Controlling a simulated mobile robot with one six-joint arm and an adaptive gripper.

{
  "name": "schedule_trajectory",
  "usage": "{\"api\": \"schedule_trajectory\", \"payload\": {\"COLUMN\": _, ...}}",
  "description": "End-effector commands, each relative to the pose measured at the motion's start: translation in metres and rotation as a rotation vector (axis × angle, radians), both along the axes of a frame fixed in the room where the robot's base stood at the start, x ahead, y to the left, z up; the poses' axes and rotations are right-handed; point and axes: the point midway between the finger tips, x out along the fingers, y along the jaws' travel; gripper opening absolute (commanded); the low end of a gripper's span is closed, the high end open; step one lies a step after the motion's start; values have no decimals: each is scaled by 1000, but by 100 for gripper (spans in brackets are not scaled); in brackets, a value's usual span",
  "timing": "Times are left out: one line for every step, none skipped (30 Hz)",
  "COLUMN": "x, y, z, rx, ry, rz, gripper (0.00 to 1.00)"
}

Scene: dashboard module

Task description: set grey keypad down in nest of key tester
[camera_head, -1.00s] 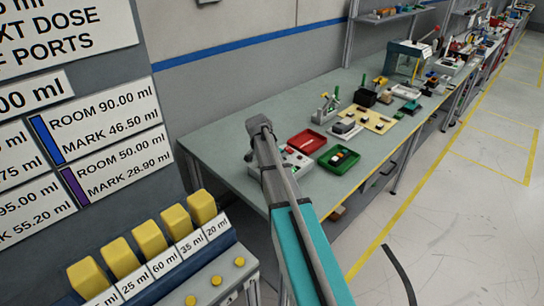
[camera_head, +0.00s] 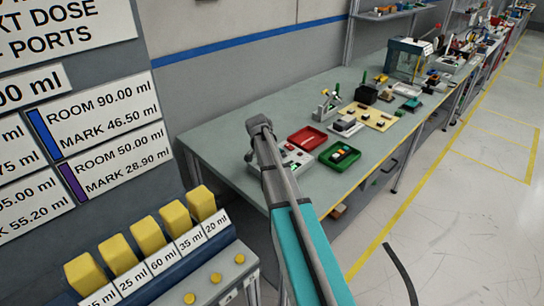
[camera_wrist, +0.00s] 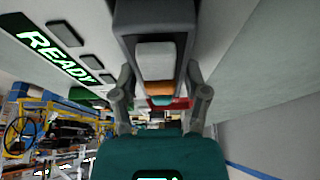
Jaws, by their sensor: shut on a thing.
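In the wrist view my gripper (camera_wrist: 160,98) is shut on the grey keypad (camera_wrist: 126,22), a dark grey body with a pale key, an orange key and a teal strip showing. A pale surface with a lit green READY display (camera_wrist: 58,50) and dark pads beside it lies to the left; it appears to be the key tester. In the head view, a light grey box with small coloured buttons, likely the key tester (camera_head: 298,162), stands at the near end of the bench, partly behind my arm. The nest is not clearly seen, and I cannot tell whether the keypad touches it.
A red tray (camera_head: 307,137) and a green tray (camera_head: 339,155) holding small parts are close beside the box. A beige board (camera_head: 378,117) with parts lies farther along the bench (camera_head: 225,140). Bare bench top is free at the back left.

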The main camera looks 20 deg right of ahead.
Motion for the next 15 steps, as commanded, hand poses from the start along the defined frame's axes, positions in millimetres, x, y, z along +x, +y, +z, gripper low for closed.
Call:
{"api": "schedule_trajectory", "payload": {"x": 0, "y": 0, "z": -2, "rx": 0, "ry": 0, "rz": 0, "gripper": 6}}
{"api": "schedule_trajectory", "payload": {"x": 0, "y": 0, "z": -2, "rx": 0, "ry": 0, "rz": 0, "gripper": 6}}
{"api": "schedule_trajectory", "payload": {"x": 0, "y": 0, "z": -3, "rx": 0, "ry": 0, "rz": 0, "gripper": 6}}
{"api": "schedule_trajectory", "payload": {"x": 0, "y": 0, "z": -4, "rx": 0, "ry": 0, "rz": 0, "gripper": 6}}
{"api": "schedule_trajectory", "payload": {"x": 0, "y": 0, "z": -4, "rx": 0, "ry": 0, "rz": 0, "gripper": 6}}
{"api": "schedule_trajectory", "payload": {"x": 0, "y": 0, "z": -5, "rx": 0, "ry": 0, "rz": 0, "gripper": 6}}
{"api": "schedule_trajectory", "payload": {"x": 0, "y": 0, "z": -5, "rx": 0, "ry": 0, "rz": 0, "gripper": 6}}
{"api": "schedule_trajectory", "payload": {"x": 0, "y": 0, "z": -4, "rx": 0, "ry": 0, "rz": 0, "gripper": 65}}
{"api": "schedule_trajectory", "payload": {"x": 0, "y": 0, "z": -4, "rx": 0, "ry": 0, "rz": 0, "gripper": 72}}
{"api": "schedule_trajectory", "payload": {"x": 0, "y": 0, "z": -4, "rx": 0, "ry": 0, "rz": 0, "gripper": 78}}
{"api": "schedule_trajectory", "payload": {"x": 0, "y": 0, "z": -4, "rx": 0, "ry": 0, "rz": 0, "gripper": 83}}
{"api": "schedule_trajectory", "payload": {"x": 0, "y": 0, "z": -4, "rx": 0, "ry": 0, "rz": 0, "gripper": 91}}
{"api": "schedule_trajectory", "payload": {"x": 0, "y": 0, "z": -4, "rx": 0, "ry": 0, "rz": 0, "gripper": 96}}
{"api": "schedule_trajectory", "payload": {"x": 0, "y": 0, "z": -4, "rx": 0, "ry": 0, "rz": 0, "gripper": 99}}
{"api": "schedule_trajectory", "payload": {"x": 0, "y": 0, "z": -4, "rx": 0, "ry": 0, "rz": 0, "gripper": 99}}
